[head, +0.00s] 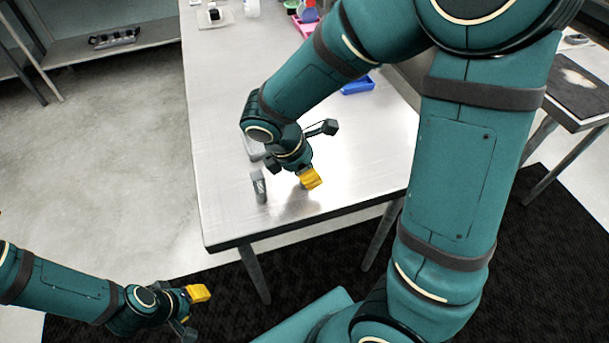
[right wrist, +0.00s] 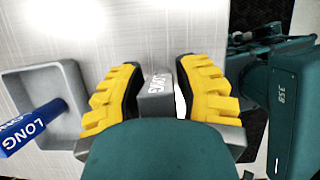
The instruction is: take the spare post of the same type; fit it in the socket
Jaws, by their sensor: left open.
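A grey post (head: 258,186) stands upright on the near left part of the table. In the head view my right gripper (head: 311,179) is above the table, right of the grey post. My left gripper (head: 198,293) is open and empty, off the table.
The metal table (head: 225,130) has free room on its left and right of the grey post. A blue bin (head: 358,85) and a pink bin (head: 305,27) stand farther back. A side table (head: 572,85) stands at the far right.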

